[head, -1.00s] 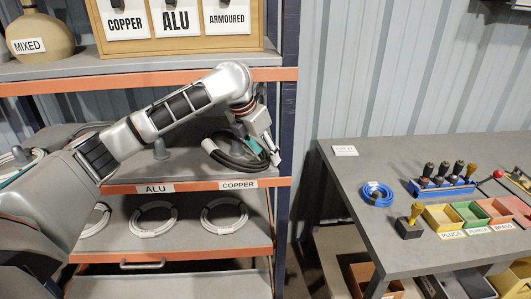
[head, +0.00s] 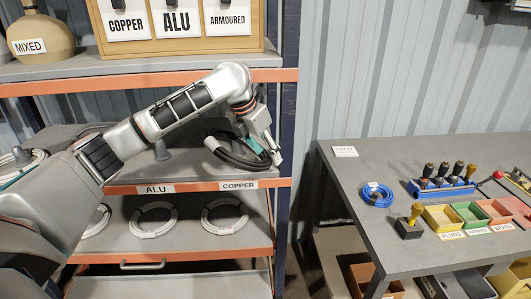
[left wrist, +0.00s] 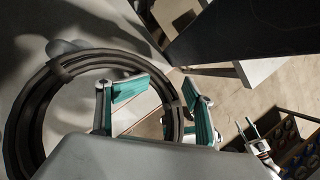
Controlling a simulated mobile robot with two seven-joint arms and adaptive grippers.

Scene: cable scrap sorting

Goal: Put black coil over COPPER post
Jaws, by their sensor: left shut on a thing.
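My left gripper (head: 268,150) is shut on the black coil (head: 236,156) at the right end of the middle shelf, above the COPPER label (head: 238,185). In the left wrist view the coil (left wrist: 32,100) is a large dark ring, and one side of it passes between the teal fingers (left wrist: 165,105). A rounded grey end (left wrist: 64,46), perhaps of a post, shows at the ring's upper left edge. I cannot tell whether the ring is around it.
A dark blue upright (head: 286,110) bounds the shelf. A workbench (head: 350,175) with a blue coil (head: 377,194) stands to the right.

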